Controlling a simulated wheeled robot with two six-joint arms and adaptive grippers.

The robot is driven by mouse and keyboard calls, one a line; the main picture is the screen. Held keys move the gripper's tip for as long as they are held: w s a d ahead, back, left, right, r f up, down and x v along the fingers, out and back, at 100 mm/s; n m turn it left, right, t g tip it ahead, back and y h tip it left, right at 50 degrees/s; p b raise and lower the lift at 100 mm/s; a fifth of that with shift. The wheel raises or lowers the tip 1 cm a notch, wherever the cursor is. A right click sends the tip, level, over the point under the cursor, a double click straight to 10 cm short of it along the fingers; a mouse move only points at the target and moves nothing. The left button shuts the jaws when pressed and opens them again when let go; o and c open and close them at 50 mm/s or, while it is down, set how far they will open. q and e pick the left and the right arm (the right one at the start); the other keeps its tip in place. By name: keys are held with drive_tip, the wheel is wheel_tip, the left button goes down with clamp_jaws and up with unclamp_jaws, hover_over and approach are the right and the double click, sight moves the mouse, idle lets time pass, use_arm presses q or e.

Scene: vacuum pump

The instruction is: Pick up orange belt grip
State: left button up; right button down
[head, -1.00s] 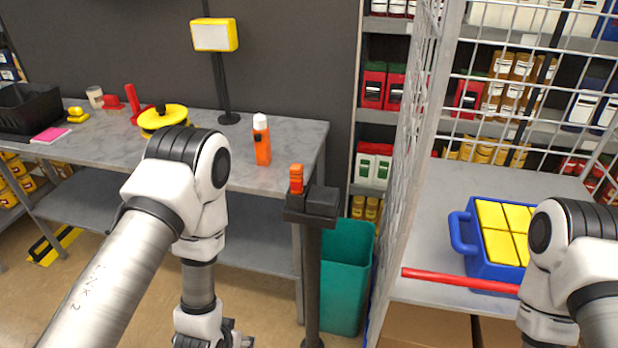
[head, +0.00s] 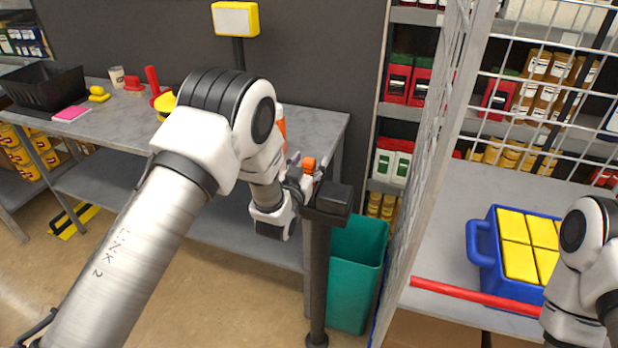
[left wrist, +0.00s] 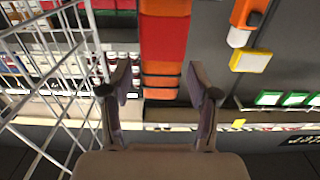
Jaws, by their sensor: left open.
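The orange belt grip (head: 309,165) stands on top of the dark post, mostly hidden behind my left gripper in the head view. In the left wrist view the orange and red grip (left wrist: 165,45) shows upside down, with dark bands near its end. My left gripper (head: 298,178) is at the post top, right beside the grip. In the left wrist view its fingers (left wrist: 158,85) are apart, on either side of the grip's end, with gaps showing. My right gripper is out of view; only the right arm shows.
The dark post (head: 316,265) has a black block (head: 334,197) beside the grip. An orange bottle (head: 281,121) stands behind on the grey table (head: 115,150). A teal bin (head: 355,275) is right of the post. A wire cage wall (head: 440,150) and a blue crate (head: 480,238) lie further right.

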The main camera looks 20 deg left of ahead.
use_arm(q)
clamp_jaws()
drive_tip(key=shift+s, duration=0.1)
